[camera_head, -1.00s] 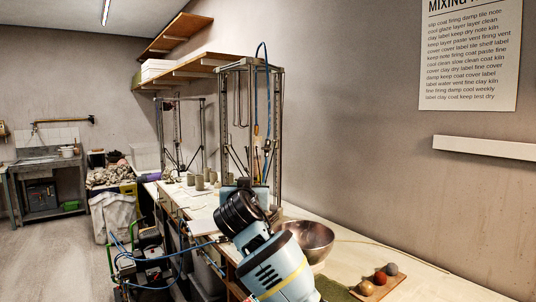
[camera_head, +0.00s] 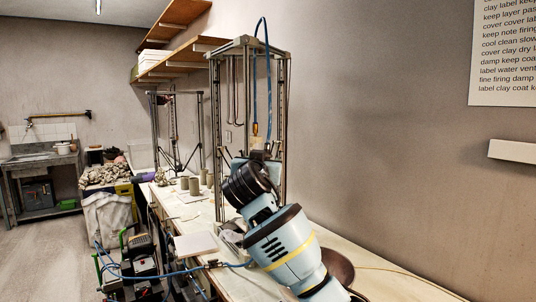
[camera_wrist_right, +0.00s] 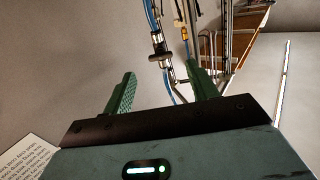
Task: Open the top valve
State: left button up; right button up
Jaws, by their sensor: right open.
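A blue hose (camera_head: 268,70) loops over the tall metal frame (camera_head: 213,100) and hangs down to a small brass fitting (camera_head: 255,129). In the right wrist view, metal fittings (camera_wrist_right: 158,45) hang on blue hose ahead of my right gripper, with an orange-brass piece (camera_wrist_right: 184,33) beside them. I cannot tell which piece is the top valve. My right gripper (camera_wrist_right: 160,72) has its two green fingers spread and nothing held between them. The fittings appear beyond the fingertips. In the head view my right arm reaches towards the frame, hiding its lower part. My left gripper is not in view.
A metal bowl (camera_head: 338,268) is partly hidden by my arm. Wooden shelves (camera_head: 180,68) hang above. A machine with blue hoses (camera_head: 140,255) stands at lower left.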

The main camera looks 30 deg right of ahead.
jog(key=shift+x, duration=3.95)
jog(key=shift+r, duration=0.15)
